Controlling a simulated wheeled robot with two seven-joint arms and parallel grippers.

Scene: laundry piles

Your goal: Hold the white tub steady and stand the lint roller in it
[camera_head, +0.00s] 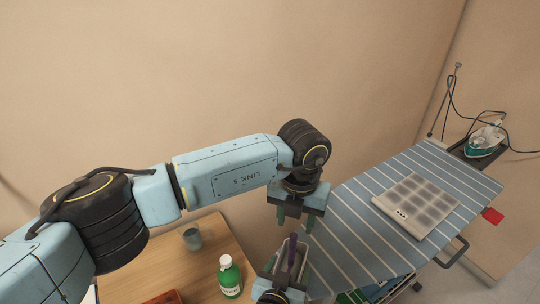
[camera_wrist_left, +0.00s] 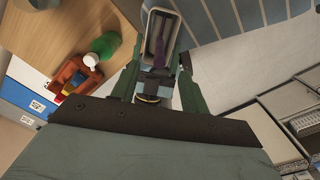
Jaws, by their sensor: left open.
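The white tub (camera_head: 302,252) is at the bottom centre of the head view, by the near edge of the ironing board. In the left wrist view, its pale rim (camera_wrist_left: 178,22) shows beyond my left fingertips. The purple lint roller (camera_head: 292,250) shows inside the tub's outline in both views; I cannot tell whether it rests on the bottom. My left gripper (camera_head: 295,226) is open and empty, pointing down above the tub. My right gripper (camera_head: 283,280) is low beside the tub and roller; its fingers are partly hidden, and what it grips is unclear.
A wooden table (camera_head: 205,265) at lower left holds a grey cup (camera_head: 192,238), a green bottle (camera_head: 230,277) and a red-brown container (camera_head: 163,298). The striped ironing board (camera_head: 350,235) carries a pale patterned panel (camera_head: 417,205). An iron (camera_head: 484,140) stands at its far end.

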